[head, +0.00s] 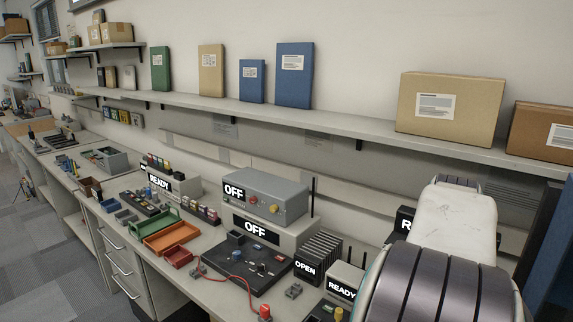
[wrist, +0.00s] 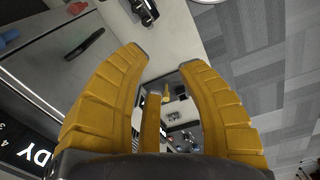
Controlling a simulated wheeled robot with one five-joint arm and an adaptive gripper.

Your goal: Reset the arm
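My gripper (wrist: 165,60) shows in the wrist view as yellow segmented fingers. Their tips stand apart, and I see nothing held between them. Through the gap I see a bench and small, unclear things at a distance. In the head view my arm, white and dark grey, fills the lower right. My gripper itself does not show there.
A long bench holds a grey box marked OFF (head: 262,195), a black panel with a red cable (head: 240,265), an orange tray (head: 172,237) and a green tray (head: 155,219). Above, a shelf bears binders and a cardboard box (head: 475,108).

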